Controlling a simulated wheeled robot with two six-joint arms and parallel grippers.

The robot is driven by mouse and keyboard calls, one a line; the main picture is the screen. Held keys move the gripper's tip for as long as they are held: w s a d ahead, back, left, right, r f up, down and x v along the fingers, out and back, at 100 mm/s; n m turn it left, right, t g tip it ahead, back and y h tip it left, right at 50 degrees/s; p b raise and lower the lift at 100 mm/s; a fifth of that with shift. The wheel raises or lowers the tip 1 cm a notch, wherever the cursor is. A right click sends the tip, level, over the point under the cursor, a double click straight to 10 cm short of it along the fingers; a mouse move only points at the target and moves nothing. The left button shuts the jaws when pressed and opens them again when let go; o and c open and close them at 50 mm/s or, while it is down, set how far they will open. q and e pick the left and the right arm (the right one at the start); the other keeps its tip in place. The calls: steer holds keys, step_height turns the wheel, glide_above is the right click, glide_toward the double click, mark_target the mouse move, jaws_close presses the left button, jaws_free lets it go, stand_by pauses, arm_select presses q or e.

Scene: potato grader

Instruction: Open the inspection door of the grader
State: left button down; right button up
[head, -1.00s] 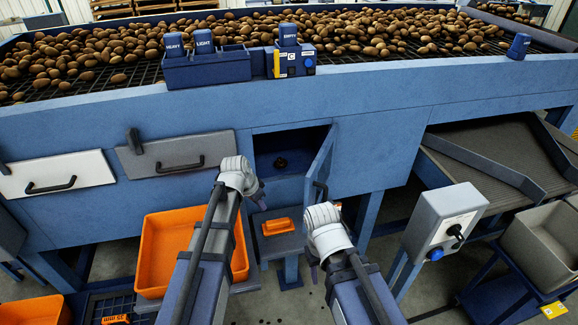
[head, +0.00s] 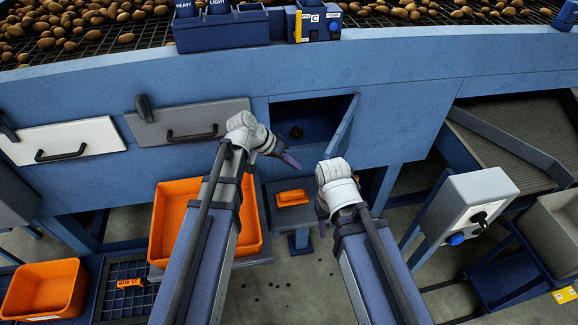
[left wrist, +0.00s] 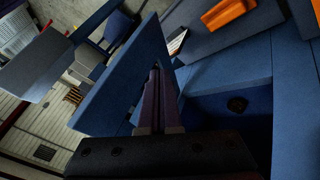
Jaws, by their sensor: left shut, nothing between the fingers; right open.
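The grader's inspection door (head: 344,128) is a blue panel standing partly open at the right side of a square opening (head: 290,118). A dark knob (head: 296,131) shows inside; it also shows in the left wrist view (left wrist: 237,104). My left gripper (head: 292,161) is shut and empty at the opening's lower edge, left of the door. In the left wrist view its fingers (left wrist: 153,85) lie beside the door panel (left wrist: 120,88), on the opening's side; I cannot tell whether they touch. My right gripper (head: 322,218) is open and empty, below the door.
A large orange bin (head: 165,225) is partly behind my left arm. A grey control box (head: 470,205) stands at the right. White (head: 95,133) and grey (head: 235,110) handled panels are left of the opening.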

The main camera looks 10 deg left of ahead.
arm_select(q)
steer(key=d+f+b, duration=0.2)
steer(key=d+f, duration=0.2)
steer(key=d, duration=0.2)
steer(key=shift+s+d+b, duration=0.15)
steer(key=shift+d+b, duration=0.15)
steer(key=shift+b, duration=0.1)
arm_select(e)
steer(key=shift+f, duration=1.95)
steer(key=shift+s, duration=0.1)
